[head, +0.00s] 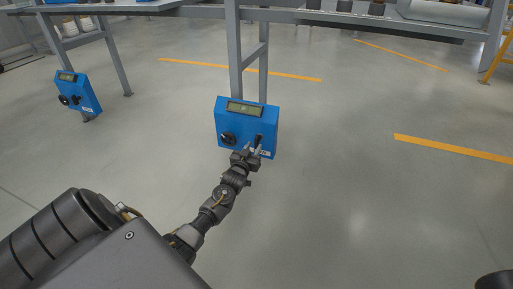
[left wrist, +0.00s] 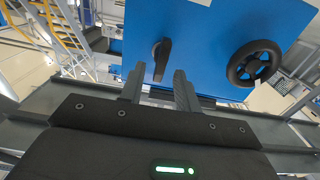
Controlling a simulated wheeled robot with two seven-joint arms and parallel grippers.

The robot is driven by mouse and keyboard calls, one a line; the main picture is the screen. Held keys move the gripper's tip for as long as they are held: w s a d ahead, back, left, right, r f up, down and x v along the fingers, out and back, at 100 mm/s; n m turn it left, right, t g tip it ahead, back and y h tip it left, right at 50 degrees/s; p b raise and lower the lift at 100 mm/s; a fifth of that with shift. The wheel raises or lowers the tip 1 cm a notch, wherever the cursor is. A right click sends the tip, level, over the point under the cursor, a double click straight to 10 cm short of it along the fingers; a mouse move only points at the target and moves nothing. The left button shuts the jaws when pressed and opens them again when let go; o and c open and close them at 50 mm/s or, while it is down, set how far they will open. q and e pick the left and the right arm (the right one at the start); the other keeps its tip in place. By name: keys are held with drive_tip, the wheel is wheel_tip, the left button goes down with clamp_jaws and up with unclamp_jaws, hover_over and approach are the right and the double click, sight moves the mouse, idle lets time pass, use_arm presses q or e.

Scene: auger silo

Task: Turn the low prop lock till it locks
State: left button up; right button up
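A blue box (head: 246,122) with a small display on its top edge hangs low on a grey post. Its face carries a round black handwheel (head: 229,138) on the left and a narrow black lever (head: 258,140) on the right. Which of them is the prop lock, I cannot tell. My left gripper (head: 252,150) is at the lower right of the box, just in front of the lever. In the left wrist view the gripper (left wrist: 157,86) is open, with the lever (left wrist: 161,60) beyond and between its fingertips, apparently untouched. The handwheel (left wrist: 254,63) is to the right there. My right gripper is out of view.
A second, similar blue box (head: 77,93) hangs on a table leg at the left. A grey worktable (head: 320,18) with items on it spans the back. Grey posts (head: 236,50) rise behind the near box. The floor to the right is clear, with yellow lines (head: 450,149).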

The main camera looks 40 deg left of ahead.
sight(256, 143)
use_arm(q)
drive_tip(key=b+x, duration=0.2)
drive_tip(key=x, duration=0.1)
drive_tip(key=shift+w+a+f, duration=0.15)
drive_tip(key=shift+w+a, duration=0.05)
drive_tip(key=shift+w, duration=0.15)
drive_tip(key=shift+w+a, duration=0.1)
drive_tip(key=shift+w, duration=0.3)
clamp_jaws()
